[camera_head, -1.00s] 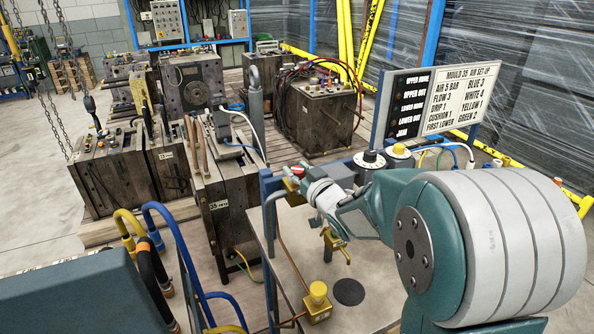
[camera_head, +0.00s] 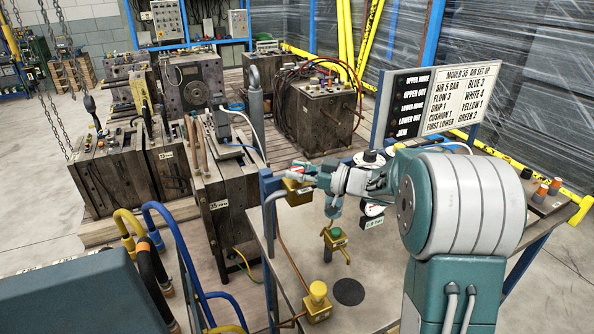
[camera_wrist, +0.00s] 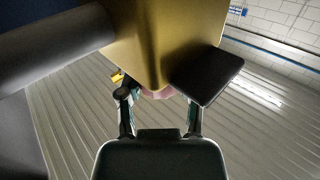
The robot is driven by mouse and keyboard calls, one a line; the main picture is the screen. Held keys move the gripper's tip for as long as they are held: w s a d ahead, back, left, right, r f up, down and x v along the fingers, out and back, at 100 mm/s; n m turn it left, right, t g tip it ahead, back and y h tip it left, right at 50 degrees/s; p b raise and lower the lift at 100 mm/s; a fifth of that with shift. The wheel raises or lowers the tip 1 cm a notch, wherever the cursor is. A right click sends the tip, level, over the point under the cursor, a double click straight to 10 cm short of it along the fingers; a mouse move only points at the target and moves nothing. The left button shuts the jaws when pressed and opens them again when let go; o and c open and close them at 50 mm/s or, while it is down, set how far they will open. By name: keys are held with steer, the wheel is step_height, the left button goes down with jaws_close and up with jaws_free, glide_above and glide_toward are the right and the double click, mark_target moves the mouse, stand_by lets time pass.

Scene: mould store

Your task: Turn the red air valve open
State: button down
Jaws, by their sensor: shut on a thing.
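The red air valve (camera_head: 297,168) shows as a small red part on a brass body (camera_head: 298,194), at the left back corner of the bench. My gripper (camera_head: 304,174) is at this red part, its fingers shut on it. In the wrist view, the brass body (camera_wrist: 165,40) fills the top middle. A pinkish-red part (camera_wrist: 158,93) sits between my two fingertips (camera_wrist: 159,106), mostly hidden by the body. A dark flat plate (camera_wrist: 207,76) sticks out beside the brass. I cannot tell how far the valve is turned.
A brass valve with a green top (camera_head: 336,235) and a yellow knob (camera_head: 318,291) stand on the bench (camera_head: 385,270). A pressure gauge (camera_head: 374,209) is close under my arm. A settings board (camera_head: 440,98) rises behind.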

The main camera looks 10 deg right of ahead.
steer(key=shift+r+g, duration=0.15)
steer(key=shift+g, duration=0.15)
steer(key=shift+c, duration=1.2)
jaws_free()
steer(key=shift+w, duration=0.1)
steer(key=shift+d, duration=0.1)
steer(key=v, duration=1.1)
steer(key=shift+s+d+f, duration=0.2)
steer(key=shift+d+f, duration=0.05)
steer(key=shift+d, duration=0.1)
